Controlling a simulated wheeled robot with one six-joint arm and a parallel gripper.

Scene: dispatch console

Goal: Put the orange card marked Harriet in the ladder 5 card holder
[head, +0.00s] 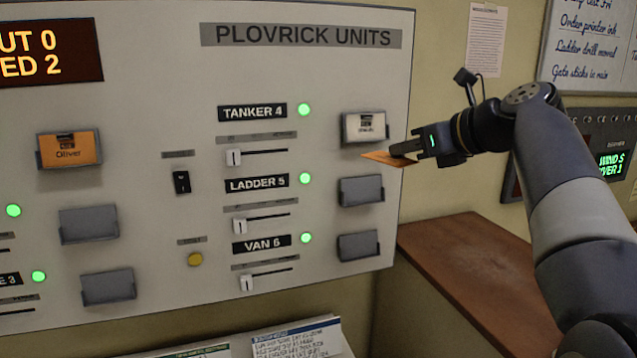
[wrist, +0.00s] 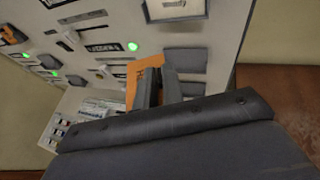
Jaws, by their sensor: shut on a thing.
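My gripper (head: 404,151) is shut on an orange card (head: 380,158), which it holds nearly flat and edge-on in the head view. The card also shows in the wrist view (wrist: 132,82), beside the fingers (wrist: 158,86); its name cannot be read. The ladder 5 card holder (head: 361,191) is a grey, empty pocket on the console, to the right of the LADDER 5 label (head: 257,183). The card is in front of the panel, above and slightly right of this holder, apart from it. The holder also shows in the wrist view (wrist: 186,59).
The tanker 4 holder (head: 363,127) above has a white card in it. The van 6 holder (head: 358,246) below is empty. Another orange card, marked Oliver (head: 69,149), sits in a holder at left. A brown wooden top (head: 470,262) lies at lower right.

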